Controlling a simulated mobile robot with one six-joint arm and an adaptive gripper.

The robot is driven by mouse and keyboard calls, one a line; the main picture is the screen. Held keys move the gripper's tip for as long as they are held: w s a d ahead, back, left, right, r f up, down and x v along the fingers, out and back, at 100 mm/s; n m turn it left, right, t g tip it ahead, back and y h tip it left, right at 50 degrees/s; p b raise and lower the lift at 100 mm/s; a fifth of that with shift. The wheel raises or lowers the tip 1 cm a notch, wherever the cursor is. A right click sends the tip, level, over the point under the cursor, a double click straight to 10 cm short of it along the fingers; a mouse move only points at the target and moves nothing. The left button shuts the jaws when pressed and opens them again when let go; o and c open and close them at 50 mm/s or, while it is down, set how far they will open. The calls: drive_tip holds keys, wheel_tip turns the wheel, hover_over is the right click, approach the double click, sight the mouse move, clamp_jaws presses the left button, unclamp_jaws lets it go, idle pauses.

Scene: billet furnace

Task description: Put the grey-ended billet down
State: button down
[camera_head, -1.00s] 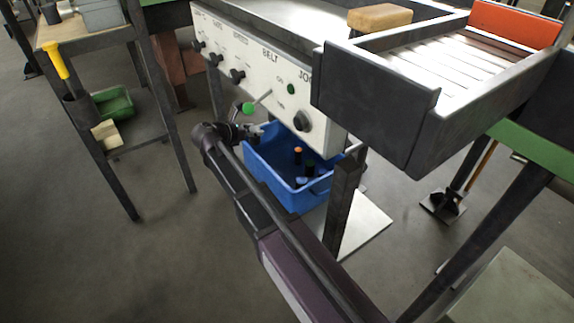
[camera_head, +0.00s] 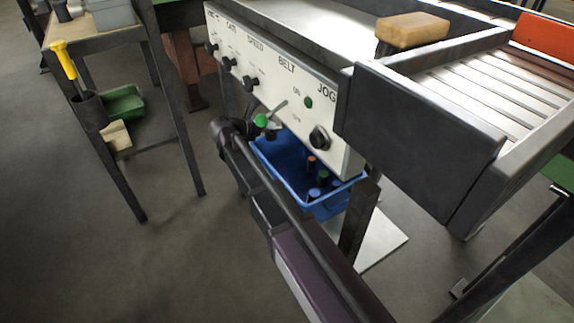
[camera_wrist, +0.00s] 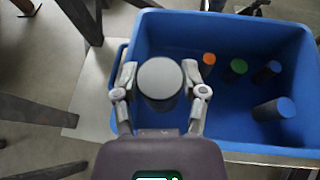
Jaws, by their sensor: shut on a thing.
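The grey-ended billet (camera_wrist: 160,78) is upright in my gripper (camera_wrist: 160,82), its round grey end facing the wrist camera. The gripper's two fingers press on it from left and right. In the wrist view the billet is over the left part of the blue bin (camera_wrist: 225,28); how far it is above the bin floor I cannot tell. The bin also shows in the head view (camera_head: 335,207), under the control panel.
The control panel (camera_head: 270,75) overhangs the bin. A dark table leg (camera_head: 358,225) stands close by.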

sight(271, 140)
drive_tip(key=shift+f+b, duration=2.85)
drive_tip(key=shift+f, duration=0.1)
drive_tip(key=shift+f+b, duration=1.9)
drive_tip(key=shift+f, duration=0.25)
drive_tip(key=shift+s+f+b, duration=0.15)
drive_tip(key=shift+f+b, duration=0.1)
drive_tip(key=shift+b, duration=0.4)
drive_tip(key=shift+c, duration=0.8)
unclamp_jaws()
drive_tip(key=shift+a+r+p, duration=0.1)
drive_tip(key=shift+r+p, duration=0.05)
drive_tip(key=shift+p, duration=0.15)
